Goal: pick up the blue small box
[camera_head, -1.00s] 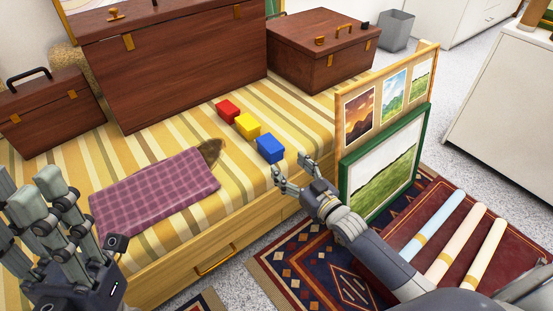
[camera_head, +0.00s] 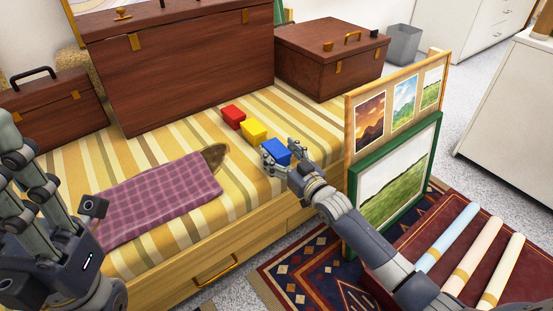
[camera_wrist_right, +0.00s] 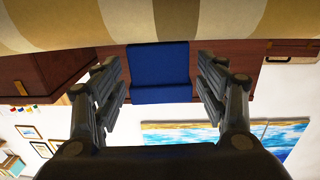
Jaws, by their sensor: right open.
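The blue small box (camera_head: 275,151) rests on the striped bed cover near its front edge, last in a row with a yellow box (camera_head: 253,129) and a red box (camera_head: 233,116). My right gripper (camera_head: 277,158) is open at the blue box, its fingers at the near side and partly hiding it. In the right wrist view the blue box (camera_wrist_right: 159,72) sits between the two open fingers, with a gap on both sides. My left gripper (camera_head: 30,190) shows at the left edge, cut off by the frame, away from the boxes.
Framed prints (camera_head: 392,180) stand just right of my right arm. A purple checked cloth (camera_head: 160,197) lies on the striped bed (camera_head: 160,151). Brown cases (camera_head: 180,70) stand behind the boxes. A dark red case with pale rolls (camera_head: 465,250) is at the lower right.

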